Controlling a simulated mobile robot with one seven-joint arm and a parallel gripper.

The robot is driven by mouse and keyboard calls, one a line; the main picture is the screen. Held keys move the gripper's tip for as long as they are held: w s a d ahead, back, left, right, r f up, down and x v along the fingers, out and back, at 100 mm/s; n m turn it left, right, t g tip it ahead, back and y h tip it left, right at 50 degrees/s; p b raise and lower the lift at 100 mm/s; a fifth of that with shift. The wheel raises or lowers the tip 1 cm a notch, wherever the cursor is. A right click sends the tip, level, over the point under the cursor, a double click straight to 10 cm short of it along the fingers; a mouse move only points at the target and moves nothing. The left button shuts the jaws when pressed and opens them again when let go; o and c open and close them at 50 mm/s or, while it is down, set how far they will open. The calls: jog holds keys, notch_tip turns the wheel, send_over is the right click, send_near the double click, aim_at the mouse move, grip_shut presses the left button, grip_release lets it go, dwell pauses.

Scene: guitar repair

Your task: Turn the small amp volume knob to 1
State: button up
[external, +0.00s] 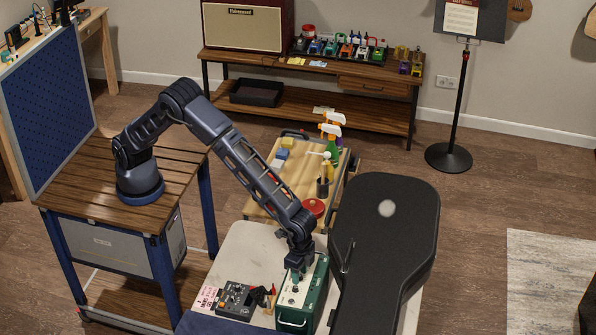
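The small amp is most likely the green box (317,292) with a pale top panel and a metal handle, standing on the light table (240,245). My gripper (296,277) points down at the top panel, over its far half. Small knobs or sockets show on the panel, too small to read. My gripper's fingers are dark and tiny here, and I cannot tell whether they are open, shut or touching a knob. The volume knob and its marking cannot be made out.
A black guitar case (385,225) lies close on the amp's right. A dark multi-knob unit (236,299) and small red and black items (263,296) lie on its left. A wooden cart (262,207) with spray bottles (332,137) stands behind.

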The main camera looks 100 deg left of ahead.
notch_tip(320, 180, up, 11)
dwell(0.7)
dwell(0.4)
jog(key=s+a+r+n+t+h, duration=0.1)
jog(key=s+a+r+n+t, duration=0.1)
jog(key=s+a+r, duration=1.85)
jog(key=s+a+t, duration=0.1)
jog(key=s+a, duration=0.3)
jog(key=s, duration=0.5)
jog(key=s+a+f, duration=0.1)
jog(key=s+a, duration=0.3)
jog(key=s, duration=0.6)
jog(key=s+a+f+n+t+y, duration=0.1)
jog(key=s+a, duration=0.3)
jog(key=s, duration=0.6)
jog(key=shift+t, duration=0.3)
jog(key=shift+s, duration=0.1)
jog(key=shift+c, duration=0.2)
